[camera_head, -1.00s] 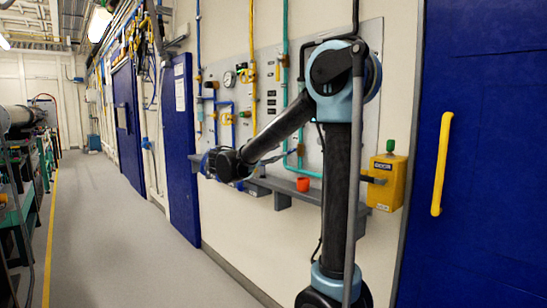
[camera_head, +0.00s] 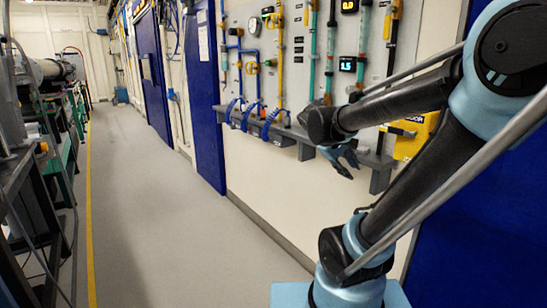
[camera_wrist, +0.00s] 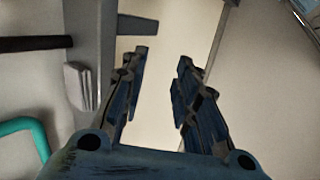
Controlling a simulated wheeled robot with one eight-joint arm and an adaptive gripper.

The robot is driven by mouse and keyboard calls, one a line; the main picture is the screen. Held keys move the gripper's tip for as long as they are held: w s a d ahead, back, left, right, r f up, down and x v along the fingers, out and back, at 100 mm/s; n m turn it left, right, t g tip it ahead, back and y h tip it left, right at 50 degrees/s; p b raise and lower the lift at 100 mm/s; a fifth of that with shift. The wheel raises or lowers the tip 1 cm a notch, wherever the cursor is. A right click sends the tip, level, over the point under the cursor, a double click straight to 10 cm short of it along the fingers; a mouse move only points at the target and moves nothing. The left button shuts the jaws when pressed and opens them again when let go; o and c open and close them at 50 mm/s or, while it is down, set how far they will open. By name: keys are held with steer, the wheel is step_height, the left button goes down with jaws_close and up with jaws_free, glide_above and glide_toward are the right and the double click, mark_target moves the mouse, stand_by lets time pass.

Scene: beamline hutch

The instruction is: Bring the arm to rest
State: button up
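My gripper (camera_head: 345,163) hangs below my folded arm in the head view, in front of the wall shelf. In the wrist view my gripper (camera_wrist: 160,75) shows its two dark blue fingers spread apart, with a clear gap and nothing between them. My arm reaches from the right side of the head view to the wall panel, bent at the elbow at upper right.
A grey shelf (camera_head: 377,178) runs along the wall panel (camera_head: 300,75), with gauges and coloured pipes above it. A yellow box (camera_head: 412,140) sits near my arm. A blue door (camera_head: 205,110) is further along. The grey floor (camera_head: 150,240) is clear; equipment benches (camera_head: 55,150) line the left.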

steer(key=s+a+f+m+y, duration=0.3)
steer(key=s+f, duration=0.3)
steer(key=s, duration=0.1)
steer(key=s+a+f+m+g+y, duration=0.1)
steer(key=s+a+f+m+y, duration=0.1)
steer(key=s+f, duration=0.4)
steer(key=shift+s+a+f+m+y, duration=0.4)
steer(key=shift+s+a+y, duration=0.45)
steer(key=shift+y, duration=0.25)
steer(key=shift+w+f, duration=0.2)
steer(key=shift+w, duration=0.3)
